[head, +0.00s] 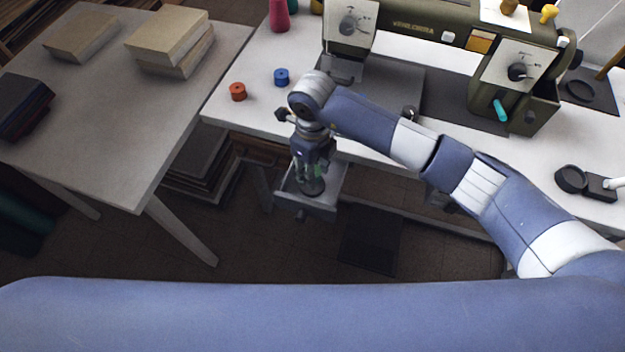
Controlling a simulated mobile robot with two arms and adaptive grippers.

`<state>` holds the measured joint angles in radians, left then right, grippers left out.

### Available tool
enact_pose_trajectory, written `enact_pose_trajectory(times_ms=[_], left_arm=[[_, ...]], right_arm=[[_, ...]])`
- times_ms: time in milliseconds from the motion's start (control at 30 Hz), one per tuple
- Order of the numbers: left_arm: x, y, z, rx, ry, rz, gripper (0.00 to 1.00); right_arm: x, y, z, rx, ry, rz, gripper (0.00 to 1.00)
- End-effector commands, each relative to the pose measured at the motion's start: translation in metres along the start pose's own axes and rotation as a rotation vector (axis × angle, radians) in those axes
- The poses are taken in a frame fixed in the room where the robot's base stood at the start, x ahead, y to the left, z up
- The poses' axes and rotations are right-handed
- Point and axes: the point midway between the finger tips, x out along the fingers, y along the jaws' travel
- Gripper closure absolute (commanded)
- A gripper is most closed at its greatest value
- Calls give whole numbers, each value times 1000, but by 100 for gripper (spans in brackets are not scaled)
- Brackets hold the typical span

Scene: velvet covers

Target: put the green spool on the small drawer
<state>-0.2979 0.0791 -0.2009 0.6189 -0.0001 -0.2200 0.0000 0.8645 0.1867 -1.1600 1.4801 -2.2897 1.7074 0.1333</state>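The small drawer (322,206) is pulled out below the front edge of the sewing table. A dark green spool (313,187) shows in the drawer area, directly under my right gripper (312,174). The gripper points down, and its fingers reach to the top of the spool and partly hide it. I cannot tell whether the fingers are closed on the spool or just around it, nor whether the spool rests on the drawer bottom. My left gripper is not in view.
A red-orange spool (238,92) and a blue spool (281,77) stand on the white table (240,115). A green sewing machine (420,28) is behind my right arm. A grey table (95,125) with books stands at the left.

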Motion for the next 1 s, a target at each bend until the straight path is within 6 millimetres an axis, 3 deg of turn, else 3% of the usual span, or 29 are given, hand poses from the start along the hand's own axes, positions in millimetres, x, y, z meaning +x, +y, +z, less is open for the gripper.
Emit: enact_pose_trajectory(times_ms=[300,567,900,933,1000], left_arm=[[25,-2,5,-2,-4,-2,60],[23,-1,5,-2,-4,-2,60],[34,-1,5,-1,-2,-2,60],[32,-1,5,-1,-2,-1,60],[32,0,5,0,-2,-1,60]], right_arm=[[37,1,1,-2,-2,1,80],[35,0,1,-2,-2,0,80],[48,0,0,-2,0,0,80],[47,1,0,-2,0,1,62],[48,1,-1,-2,2,2,47]])
